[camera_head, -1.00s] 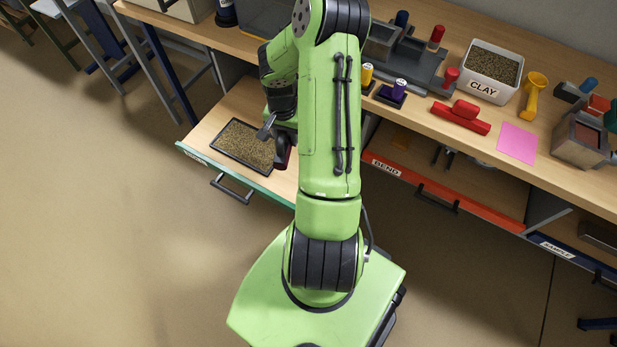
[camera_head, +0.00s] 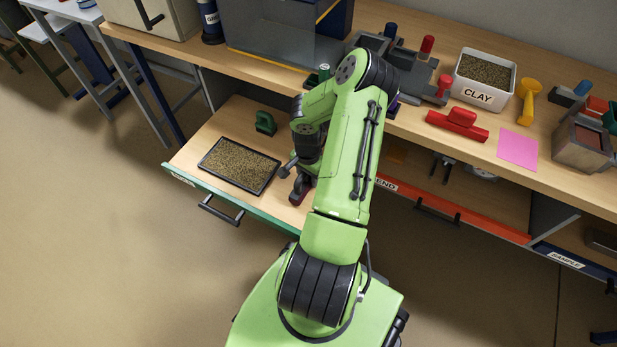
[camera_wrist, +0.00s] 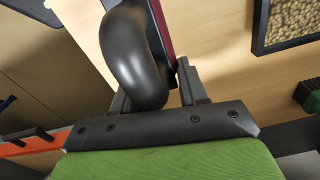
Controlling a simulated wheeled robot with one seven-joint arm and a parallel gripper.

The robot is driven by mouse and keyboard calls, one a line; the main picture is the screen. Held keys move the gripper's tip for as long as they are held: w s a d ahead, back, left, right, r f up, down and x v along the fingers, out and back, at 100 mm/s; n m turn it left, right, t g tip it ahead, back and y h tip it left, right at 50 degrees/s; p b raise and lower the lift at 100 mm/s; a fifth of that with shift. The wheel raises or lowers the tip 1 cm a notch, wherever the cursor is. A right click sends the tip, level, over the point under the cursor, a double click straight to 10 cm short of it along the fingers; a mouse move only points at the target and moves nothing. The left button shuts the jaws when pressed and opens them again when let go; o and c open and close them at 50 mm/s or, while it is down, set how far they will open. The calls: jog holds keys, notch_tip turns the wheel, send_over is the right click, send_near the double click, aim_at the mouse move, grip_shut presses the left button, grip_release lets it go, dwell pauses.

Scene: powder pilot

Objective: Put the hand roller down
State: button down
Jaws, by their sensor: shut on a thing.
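My gripper (camera_head: 303,172) is shut on the hand roller (camera_head: 299,192), which has a dark handle and a maroon part. In the wrist view, the fingers of my gripper (camera_wrist: 155,88) are around the thick, rounded black handle of the roller (camera_wrist: 132,50). The roller is over the pulled-out wooden drawer (camera_head: 205,137), just right of a black tray of brown granules (camera_head: 230,180). My arm hides part of the roller. I cannot tell whether it touches the drawer floor.
A green handled tool (camera_head: 265,123) stands at the back of the drawer. The drawer's teal front (camera_head: 232,204) bears a black handle. Bare wood lies left of and behind the tray. The bench above holds a clay bin (camera_head: 483,95) and a red tool (camera_head: 457,124).

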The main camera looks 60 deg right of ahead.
jog(key=c, duration=0.6)
grip_release()
jog(key=w+a+r+n+h+p, duration=0.1)
jog(key=w+a+r+n, duration=0.15)
jog(key=r, duration=0.55)
jog(key=w+a+r+n+p, duration=0.1)
jog(key=a+r+p, duration=0.15)
jog(key=r, duration=0.55)
jog(key=w+a+r+n+h+p, duration=0.1)
jog(key=a+r+n, duration=0.15)
jog(key=r, duration=0.55)
jog(key=s+a+r+n+t, duration=0.25)
jog(key=a+r+n, duration=0.45)
jog(key=a+r, duration=0.7)
jog(key=s+a+r+n+t+y, duration=0.2)
jog(key=s+a+n+t, duration=0.1)
jog(key=s+a+n, duration=0.2)
jog(key=s+a, duration=0.2)
jog(key=a, duration=0.2)
jog(key=shift+s+a+r+n, duration=0.2)
jog(key=shift+s+a+n, duration=0.1)
jog(key=shift+n, duration=0.1)
